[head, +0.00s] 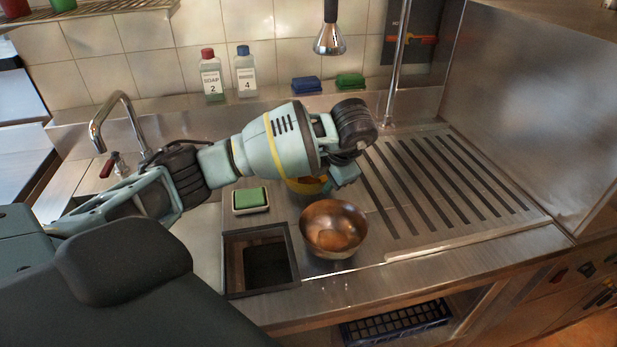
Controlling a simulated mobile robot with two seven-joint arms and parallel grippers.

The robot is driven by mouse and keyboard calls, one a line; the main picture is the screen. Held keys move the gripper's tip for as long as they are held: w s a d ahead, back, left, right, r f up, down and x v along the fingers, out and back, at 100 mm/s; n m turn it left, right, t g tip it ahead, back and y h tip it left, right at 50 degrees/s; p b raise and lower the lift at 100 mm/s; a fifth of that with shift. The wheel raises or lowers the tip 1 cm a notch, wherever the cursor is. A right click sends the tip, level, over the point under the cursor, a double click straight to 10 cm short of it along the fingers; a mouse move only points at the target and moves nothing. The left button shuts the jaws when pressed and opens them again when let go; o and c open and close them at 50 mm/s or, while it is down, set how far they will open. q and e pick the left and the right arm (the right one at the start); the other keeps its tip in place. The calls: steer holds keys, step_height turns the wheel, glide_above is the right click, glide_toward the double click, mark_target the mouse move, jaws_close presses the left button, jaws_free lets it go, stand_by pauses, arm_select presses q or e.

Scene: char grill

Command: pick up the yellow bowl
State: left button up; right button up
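The yellow bowl (302,187) stands on the steel counter behind the copper-coloured bowl, and only a part of it shows. My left arm's wrist covers most of it from above. My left gripper (338,180) is at the right side of the yellow bowl, pointing down. Its fingers overlap the bowl's edge in the picture, and I cannot tell whether they touch it or how far apart they are. My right gripper is not in view.
A copper-coloured bowl (333,229) stands close in front. A green sponge on a white dish (250,199) and a square opening (261,260) lie to the left. A tap (110,118) and hanging spray head (330,40) are behind. The ribbed drainboard (450,185) is clear.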

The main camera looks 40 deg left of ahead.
mark_target(320, 185)
arm_select(q)
steer(key=shift+x, duration=2)
steer(key=shift+c, duration=0.2)
jaws_close()
steer(key=shift+r, duration=0.1)
